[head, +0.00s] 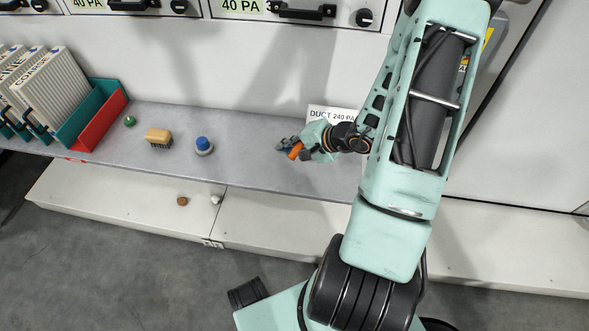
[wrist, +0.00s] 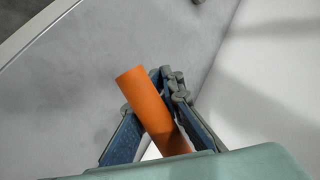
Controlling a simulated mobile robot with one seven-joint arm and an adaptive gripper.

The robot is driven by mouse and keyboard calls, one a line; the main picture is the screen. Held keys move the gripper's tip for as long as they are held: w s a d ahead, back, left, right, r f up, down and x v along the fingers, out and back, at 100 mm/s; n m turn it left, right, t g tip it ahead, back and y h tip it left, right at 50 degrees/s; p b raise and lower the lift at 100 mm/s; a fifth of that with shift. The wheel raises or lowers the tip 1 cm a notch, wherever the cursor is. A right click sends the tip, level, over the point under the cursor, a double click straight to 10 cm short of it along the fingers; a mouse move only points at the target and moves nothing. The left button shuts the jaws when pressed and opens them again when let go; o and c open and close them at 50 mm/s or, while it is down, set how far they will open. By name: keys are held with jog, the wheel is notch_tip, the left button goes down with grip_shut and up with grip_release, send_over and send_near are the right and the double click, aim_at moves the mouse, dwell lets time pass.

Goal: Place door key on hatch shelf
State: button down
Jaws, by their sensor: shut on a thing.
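My gripper (head: 291,148) is shut on an orange cylinder, which I take to be the door key (head: 295,151). In the wrist view the door key (wrist: 150,105) is tilted between the two fingers, its round end pointing up-left. The rest of it is hidden by my gripper, so I cannot tell its full shape. The grey shelf (head: 250,177), which I take to be the hatch shelf, runs along the wall under my gripper; it also shows in the wrist view (wrist: 70,90). I cannot tell whether the door key touches the shelf.
A blue-topped knob (head: 203,146), a tan brush (head: 158,137) and a green piece (head: 129,121) stand on the shelf. A teal and red rack (head: 95,125) holds white panels at left. A "DUCT 240 PA" sign (head: 330,115) stands behind my gripper. The shelf between the knob and my gripper is clear.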

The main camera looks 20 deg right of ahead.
jog(key=shift+f+b, duration=0.9)
jog(key=shift+f, duration=0.4)
jog(key=c, duration=2.2)
grip_release()
jog(key=shift+r, duration=0.1)
jog(key=shift+p+v, duration=1.25)
jog(key=shift+v, duration=2.7)
notch_tip(320, 180, up, 8)
jog(key=s+d+p, duration=0.1)
jog(key=s+p, duration=0.1)
jog(key=p, duration=0.2)
jog(key=shift+p, duration=0.3)
